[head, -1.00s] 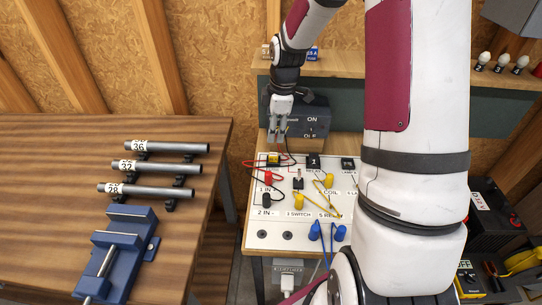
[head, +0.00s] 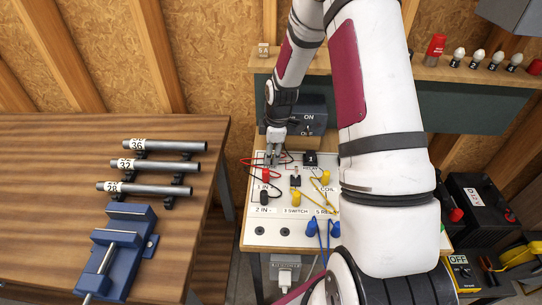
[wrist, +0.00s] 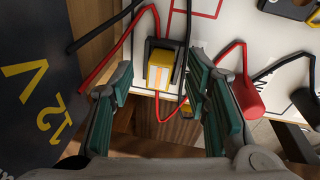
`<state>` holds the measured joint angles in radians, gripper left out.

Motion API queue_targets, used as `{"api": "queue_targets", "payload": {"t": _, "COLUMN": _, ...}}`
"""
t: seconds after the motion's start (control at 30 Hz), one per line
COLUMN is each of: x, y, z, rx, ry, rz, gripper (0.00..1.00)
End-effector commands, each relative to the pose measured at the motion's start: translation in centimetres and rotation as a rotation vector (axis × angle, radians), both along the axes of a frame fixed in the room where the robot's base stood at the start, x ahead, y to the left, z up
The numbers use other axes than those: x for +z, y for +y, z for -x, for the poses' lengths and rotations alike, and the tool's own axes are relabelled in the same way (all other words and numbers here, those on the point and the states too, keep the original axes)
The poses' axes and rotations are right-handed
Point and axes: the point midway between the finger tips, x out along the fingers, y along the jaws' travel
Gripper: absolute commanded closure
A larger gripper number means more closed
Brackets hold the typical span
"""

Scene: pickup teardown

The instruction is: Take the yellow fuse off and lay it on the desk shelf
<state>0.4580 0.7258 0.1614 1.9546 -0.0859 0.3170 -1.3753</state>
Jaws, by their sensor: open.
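The yellow fuse (wrist: 160,72), a small block with a pale label, sits in a black holder (wrist: 154,50) on the white circuit board (wrist: 215,27). In the head view my gripper (head: 272,160) is down over the board's back left corner and hides the fuse. In the wrist view my gripper (wrist: 160,85) is open, with one green-padded finger to each side of the fuse and visible gaps between. The desk shelf (head: 390,66) is the wooden ledge along the back wall; my arm hides part of it.
Red leads (wrist: 118,48) and black leads run close beside the fuse. A dark box marked 12 V (wrist: 35,85) is at left in the wrist view. A small pale block (head: 263,49), a red item (head: 435,48) and several white bulbs stand on the shelf, with bare stretches between.

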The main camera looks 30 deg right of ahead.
Motion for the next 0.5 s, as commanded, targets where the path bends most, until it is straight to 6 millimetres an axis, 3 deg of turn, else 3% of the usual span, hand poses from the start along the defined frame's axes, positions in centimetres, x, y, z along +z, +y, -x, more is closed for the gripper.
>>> {"api": "queue_targets", "payload": {"t": 0.13, "x": 0.03, "y": -0.01, "z": 0.00, "rx": 0.000, "ry": 0.000, "rz": 0.000, "gripper": 0.57}}
{"api": "queue_targets", "payload": {"t": 0.3, "x": 0.05, "y": 0.00, "z": 0.01, "rx": 0.000, "ry": 0.000, "rz": 0.000, "gripper": 0.95}}
{"api": "queue_targets", "payload": {"t": 0.5, "x": 0.06, "y": -0.01, "z": -0.01, "rx": 0.000, "ry": 0.000, "rz": 0.000, "gripper": 0.98}}
